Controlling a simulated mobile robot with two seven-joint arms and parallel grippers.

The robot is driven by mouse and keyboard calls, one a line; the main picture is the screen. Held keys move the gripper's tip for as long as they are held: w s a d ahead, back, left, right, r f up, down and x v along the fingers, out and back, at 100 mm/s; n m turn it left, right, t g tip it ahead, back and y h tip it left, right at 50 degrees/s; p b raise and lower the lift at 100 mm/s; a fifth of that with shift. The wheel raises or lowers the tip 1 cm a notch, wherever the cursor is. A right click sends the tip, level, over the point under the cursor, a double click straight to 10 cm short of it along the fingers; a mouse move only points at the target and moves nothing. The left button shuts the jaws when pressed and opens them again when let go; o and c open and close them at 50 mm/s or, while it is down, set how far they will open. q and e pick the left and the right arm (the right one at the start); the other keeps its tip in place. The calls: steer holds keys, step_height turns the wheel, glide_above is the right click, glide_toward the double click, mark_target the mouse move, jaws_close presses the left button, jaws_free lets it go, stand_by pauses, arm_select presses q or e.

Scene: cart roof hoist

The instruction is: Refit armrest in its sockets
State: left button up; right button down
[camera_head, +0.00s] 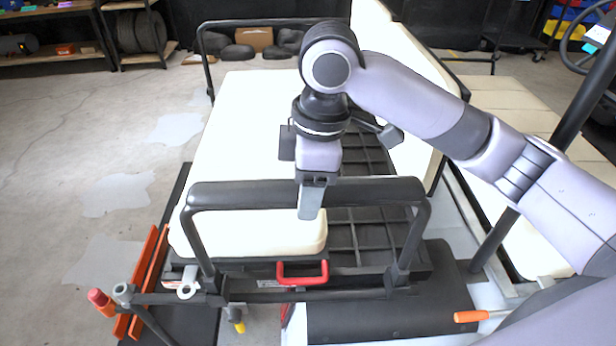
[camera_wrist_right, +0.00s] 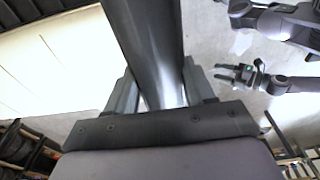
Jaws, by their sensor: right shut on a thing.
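The armrest (camera_head: 250,194) is a black, U-shaped bar in the head view, standing upright with both legs down across the near end of the seat. My right gripper (camera_head: 312,200) is shut on its top bar near the middle, coming from above. In the right wrist view the bar (camera_wrist_right: 150,40) runs between the fingers. The left leg's foot (camera_head: 211,283) and right leg's foot (camera_head: 399,276) are at the frame's near edge. I cannot tell whether they are inside the sockets. My left gripper (camera_wrist_right: 236,74) shows small in the right wrist view, apparently open and empty, away from the armrest.
A cream seat cushion (camera_head: 240,120) lies left of a black grid base (camera_head: 365,225). A red handle (camera_head: 302,279) sits between the armrest's legs at the near edge. An orange-handled lever (camera_head: 470,316) is at lower right. Black posts stand at right. Open floor lies left.

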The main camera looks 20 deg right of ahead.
steer(key=shift+f, duration=2.3)
steer(key=shift+c, duration=1.6)
jaws_free()
steer(key=shift+s+d+r+p, duration=0.1)
steer(key=shift+d+r+p, duration=0.05)
steer(key=shift+r, duration=1.05)
steer(key=shift+w+d+r+p, duration=0.1)
steer(key=shift+r+p, duration=0.05)
steer(key=shift+r, duration=1)
steer(key=shift+s+d+r+p, duration=0.1)
steer(key=shift+d+r+p, duration=0.05)
steer(key=shift+r, duration=1.05)
steer(key=shift+s, duration=0.1)
